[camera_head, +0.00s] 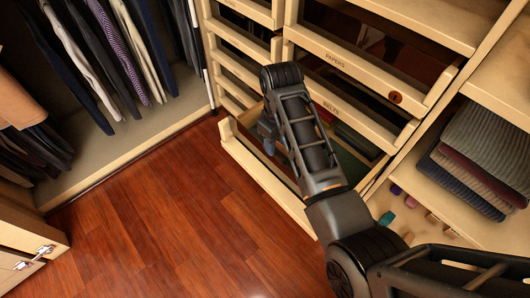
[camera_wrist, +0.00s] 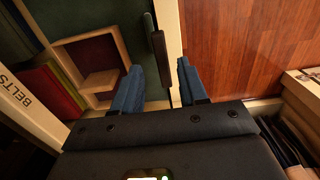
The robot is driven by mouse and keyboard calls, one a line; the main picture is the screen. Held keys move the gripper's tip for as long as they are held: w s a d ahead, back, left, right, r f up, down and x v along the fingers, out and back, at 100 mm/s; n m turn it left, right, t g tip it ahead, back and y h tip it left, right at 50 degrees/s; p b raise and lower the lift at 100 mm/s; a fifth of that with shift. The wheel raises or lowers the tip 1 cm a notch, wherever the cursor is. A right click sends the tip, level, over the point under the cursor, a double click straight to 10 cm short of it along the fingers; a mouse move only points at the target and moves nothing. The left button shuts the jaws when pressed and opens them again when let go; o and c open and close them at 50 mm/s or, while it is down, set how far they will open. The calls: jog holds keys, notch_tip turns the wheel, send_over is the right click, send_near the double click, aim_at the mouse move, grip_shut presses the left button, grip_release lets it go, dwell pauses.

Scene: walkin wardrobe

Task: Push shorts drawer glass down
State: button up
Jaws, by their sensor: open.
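An open lower drawer shows in the head view, its pale wooden front (camera_head: 266,183) standing out over the floor; no label on it is readable. The wrist view looks into this drawer along its rim (camera_wrist: 170,30), with a dark green bottom and a small wooden divider (camera_wrist: 101,82) inside. A dark upright strip (camera_wrist: 159,58) sits by the rim; I cannot tell whether it is a handle or the glass's edge. My gripper (camera_wrist: 159,72) is open and empty, blue fingers either side of the rim. In the head view my gripper (camera_head: 266,140) is partly hidden by my arm.
Partly open drawers marked PAPERS (camera_head: 338,61) and BELTS (camera_head: 331,105) stand above and to the right. Folded clothes (camera_head: 481,150) lie on the right shelf, and garments (camera_head: 90,45) hang at the left. The wooden floor (camera_head: 160,215) before the drawers is clear.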

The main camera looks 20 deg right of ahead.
jog(key=shift+w+a+f, duration=0.15)
jog(key=shift+w+a, duration=0.05)
jog(key=shift+f, duration=0.35)
jog(key=b, duration=0.1)
send_over(273, 170)
notch_tip(273, 170, down, 7)
jog(key=shift+w+r, duration=0.1)
jog(key=shift+w, duration=0.05)
grip_shut()
